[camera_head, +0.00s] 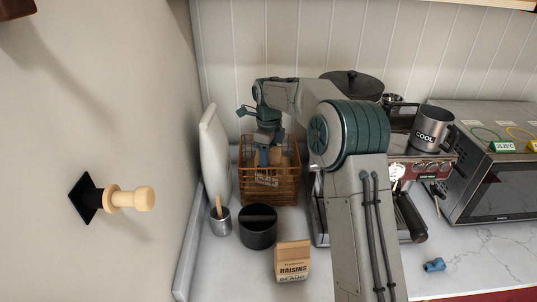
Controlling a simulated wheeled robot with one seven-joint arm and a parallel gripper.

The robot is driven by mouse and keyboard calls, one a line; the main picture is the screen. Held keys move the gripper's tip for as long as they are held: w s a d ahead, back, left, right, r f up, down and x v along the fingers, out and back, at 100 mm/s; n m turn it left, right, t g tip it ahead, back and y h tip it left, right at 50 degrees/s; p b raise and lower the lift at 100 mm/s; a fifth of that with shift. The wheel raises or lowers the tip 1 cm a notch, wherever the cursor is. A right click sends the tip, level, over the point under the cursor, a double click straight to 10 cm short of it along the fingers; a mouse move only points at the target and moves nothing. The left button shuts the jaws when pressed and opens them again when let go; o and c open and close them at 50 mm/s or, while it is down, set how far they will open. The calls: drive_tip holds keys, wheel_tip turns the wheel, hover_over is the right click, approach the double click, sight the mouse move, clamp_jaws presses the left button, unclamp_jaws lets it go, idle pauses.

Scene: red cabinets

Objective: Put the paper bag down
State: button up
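A brown paper bag (277,157) with a label like "NUTS" shows inside the orange wire basket (292,190) on the counter, partly hidden by the wires and my gripper. My gripper (264,158) points down into the top of the basket, with its fingers at the upper part of that bag. The view is too small to tell whether the fingers are shut on it or whether the bag rests on the basket floor. A second paper bag (292,262), labelled "RAISINS", stands upright on the counter in front, apart from my gripper.
A black canister (258,228) and a small grey cup (220,221) stand in front of the basket. A white board (212,150) leans at the left wall. A coffee machine (418,170) and a microwave (495,170) stand right. A small blue object (433,265) lies at front right.

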drive_tip(key=shift+r, duration=0.1)
wheel_tip(320, 180, up, 12)
drive_tip(key=shift+f, duration=0.15)
drive_tip(key=shift+r, duration=0.25)
drive_tip(key=s+d+r+n+t, duration=0.1)
drive_tip(key=s+d+r+n, duration=0.1)
drive_tip(key=s+d+n, duration=0.5)
drive_tip(key=s+d+r+n+t, duration=0.15)
drive_tip(key=s+n, duration=0.35)
drive_tip(key=s, duration=0.5)
drive_tip(key=s+d+f+n, duration=0.1)
drive_tip(key=s+f+n, duration=0.2)
drive_tip(key=s, duration=0.3)
drive_tip(key=s+d+f+n+t, duration=0.1)
drive_tip(key=s+d+f+n, duration=0.1)
drive_tip(key=s, duration=0.5)
drive_tip(key=s+d+f+n, duration=0.2)
drive_tip(key=s+f+n, duration=0.2)
drive_tip(key=s+n, duration=0.1)
drive_tip(key=shift+s, duration=0.75)
